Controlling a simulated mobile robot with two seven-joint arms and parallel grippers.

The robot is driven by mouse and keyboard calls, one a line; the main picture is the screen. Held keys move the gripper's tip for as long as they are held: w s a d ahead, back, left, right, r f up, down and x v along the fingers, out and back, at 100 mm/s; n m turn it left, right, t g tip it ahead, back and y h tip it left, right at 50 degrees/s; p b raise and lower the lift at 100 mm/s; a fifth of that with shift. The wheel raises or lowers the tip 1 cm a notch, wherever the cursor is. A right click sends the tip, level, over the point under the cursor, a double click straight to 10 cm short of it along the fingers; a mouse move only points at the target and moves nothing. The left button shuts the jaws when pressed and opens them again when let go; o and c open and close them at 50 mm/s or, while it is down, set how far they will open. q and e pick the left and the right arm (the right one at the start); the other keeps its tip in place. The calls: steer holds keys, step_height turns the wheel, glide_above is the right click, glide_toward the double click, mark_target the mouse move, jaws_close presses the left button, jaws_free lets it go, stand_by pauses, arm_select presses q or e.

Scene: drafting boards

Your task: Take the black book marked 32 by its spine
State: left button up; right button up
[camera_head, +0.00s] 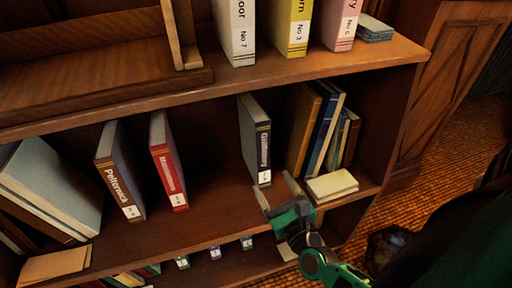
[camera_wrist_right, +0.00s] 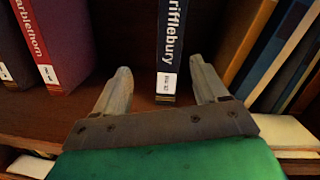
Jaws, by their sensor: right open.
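The black book (camera_head: 256,140) stands upright on the middle shelf, spine facing out, with a white label low on the spine. In the right wrist view the black spine (camera_wrist_right: 171,45) reads "rifflebury", and its small label looks like 32. My right gripper (camera_head: 276,184) is open and empty in front of the shelf, just below and in front of the book's lower end. In the right wrist view the fingers of my right gripper (camera_wrist_right: 160,70) are spread to the left and right of the spine's lower part, with gaps on both sides. My left gripper is not in view.
A red book (camera_head: 168,160) and a brown book (camera_head: 119,170) stand to the left, with free room between red and black. Several leaning books (camera_head: 322,125) and a flat cream book (camera_head: 332,185) are close on the right. The upper shelf board (camera_head: 300,68) overhangs.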

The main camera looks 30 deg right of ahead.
mark_target(267, 160)
steer(key=w+d+m, duration=0.1)
steer(key=w, duration=0.1)
steer(key=w+d+m+h, duration=0.1)
steer(key=w, duration=0.1)
steer(key=w+d+m, duration=0.1)
steer(key=w, duration=0.2)
steer(key=shift+d+f+b, duration=0.15)
steer(key=shift+f+b, duration=0.15)
steer(key=shift+f, duration=0.1)
steer(key=shift+a+x, duration=0.15)
steer(key=shift+x, duration=1.3)
steer(key=shift+a+x, duration=0.15)
steer(key=shift+x, duration=1.3)
steer(key=shift+r, duration=0.15)
steer(key=shift+c, duration=0.4)
jaws_close()
steer(key=shift+r, duration=0.25)
